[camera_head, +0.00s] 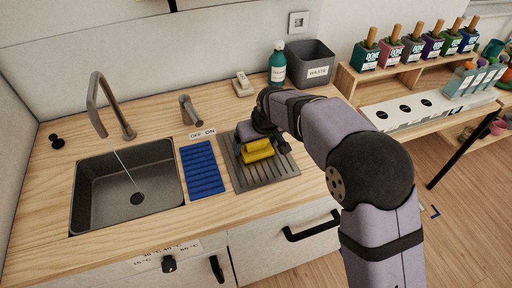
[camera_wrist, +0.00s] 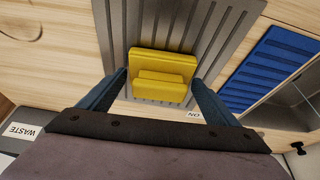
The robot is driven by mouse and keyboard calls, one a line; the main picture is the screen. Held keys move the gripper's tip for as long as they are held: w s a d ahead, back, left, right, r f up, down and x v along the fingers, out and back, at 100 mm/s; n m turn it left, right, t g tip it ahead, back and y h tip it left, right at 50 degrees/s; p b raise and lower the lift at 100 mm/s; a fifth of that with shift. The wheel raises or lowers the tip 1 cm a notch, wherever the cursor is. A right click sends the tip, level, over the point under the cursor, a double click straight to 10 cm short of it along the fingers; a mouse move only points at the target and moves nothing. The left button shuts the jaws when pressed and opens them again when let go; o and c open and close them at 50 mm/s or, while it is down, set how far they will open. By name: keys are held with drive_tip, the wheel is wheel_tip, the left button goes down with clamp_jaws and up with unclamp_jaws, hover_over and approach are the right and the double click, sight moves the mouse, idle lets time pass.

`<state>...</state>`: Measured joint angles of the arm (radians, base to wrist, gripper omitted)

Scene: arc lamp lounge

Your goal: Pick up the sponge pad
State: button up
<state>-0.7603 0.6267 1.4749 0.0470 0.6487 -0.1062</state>
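The sponge pad (camera_head: 257,151) is a yellow block with a stepped shape, on the grey ribbed drain tray (camera_head: 268,182) right of the blue ribbed mat. In the wrist view the yellow pad (camera_wrist: 163,62) lies on the grooved tray (camera_wrist: 215,30), ahead of my gripper. My gripper (camera_wrist: 160,77) is open, with one dark blue finger at each side of the pad's near part. Whether the fingertips touch it, and how high they are above the tray, I cannot tell. In the head view my arm reaches in from the right and its wrist partly hides the tray.
A sink (camera_head: 128,190) with running tap water is at left, and a blue ribbed mat (camera_head: 203,169) lies between it and the tray. Behind stand a green bottle (camera_head: 277,66), a grey waste bin (camera_head: 312,62) and a short grey post (camera_head: 190,110). Shelves with small pots are at right.

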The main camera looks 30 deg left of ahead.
drive_tip(key=c, duration=0.6)
drive_tip(key=shift+r, duration=0.1)
wheel_tip(320, 180, up, 10)
drive_tip(key=shift+f+b, duration=0.1)
drive_tip(key=shift+b, duration=0.55)
